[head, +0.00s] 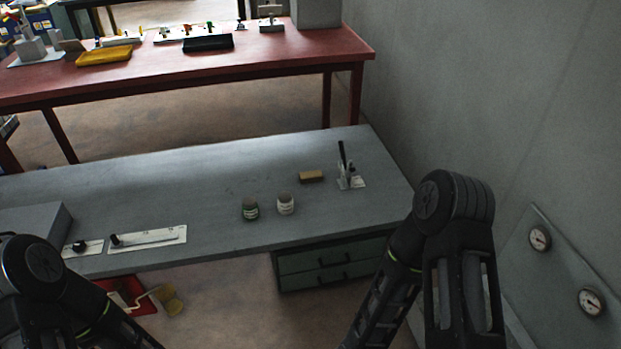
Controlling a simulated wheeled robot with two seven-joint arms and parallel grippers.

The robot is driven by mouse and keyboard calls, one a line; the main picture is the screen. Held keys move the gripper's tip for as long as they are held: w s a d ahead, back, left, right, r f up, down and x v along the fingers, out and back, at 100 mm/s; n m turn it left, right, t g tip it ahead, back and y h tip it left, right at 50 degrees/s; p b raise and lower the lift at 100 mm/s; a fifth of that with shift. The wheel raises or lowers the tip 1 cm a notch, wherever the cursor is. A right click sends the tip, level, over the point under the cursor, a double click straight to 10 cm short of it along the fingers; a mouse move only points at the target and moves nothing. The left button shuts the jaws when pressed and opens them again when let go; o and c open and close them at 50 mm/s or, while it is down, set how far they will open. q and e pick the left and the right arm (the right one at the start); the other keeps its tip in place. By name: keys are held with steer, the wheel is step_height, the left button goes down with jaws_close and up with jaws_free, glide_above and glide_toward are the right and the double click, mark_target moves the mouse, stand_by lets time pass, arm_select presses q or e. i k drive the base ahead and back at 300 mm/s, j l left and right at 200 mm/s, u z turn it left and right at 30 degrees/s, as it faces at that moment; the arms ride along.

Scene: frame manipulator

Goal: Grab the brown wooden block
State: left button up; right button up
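The brown wooden block (311,176) is a small tan-brown piece lying flat on the grey table (215,181), towards its right end. It is in full view in the head view. My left arm comes in at the lower left and my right arm at the lower right. Both run out of the bottom of the picture, and neither gripper shows. Nothing visible touches the block.
Two small jars, one dark (250,209) and one pale (286,204), stand left and in front of the block. A small holder (350,180) with upright tools stands to its right. A white plate (148,239) lies near the front edge. A grey wall rises on the right.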

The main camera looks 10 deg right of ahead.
mark_target(316, 176)
steer(key=i+l+z, duration=0.1)
steer(key=z, duration=0.5)
steer(key=i+z, duration=0.35)
steer(key=i, duration=0.35)
steer(key=i+j+z, duration=0.1)
steer(key=i+z, duration=0.3)
steer(key=i, duration=0.3)
steer(key=i+j, duration=0.15)
steer(key=i, duration=0.25)
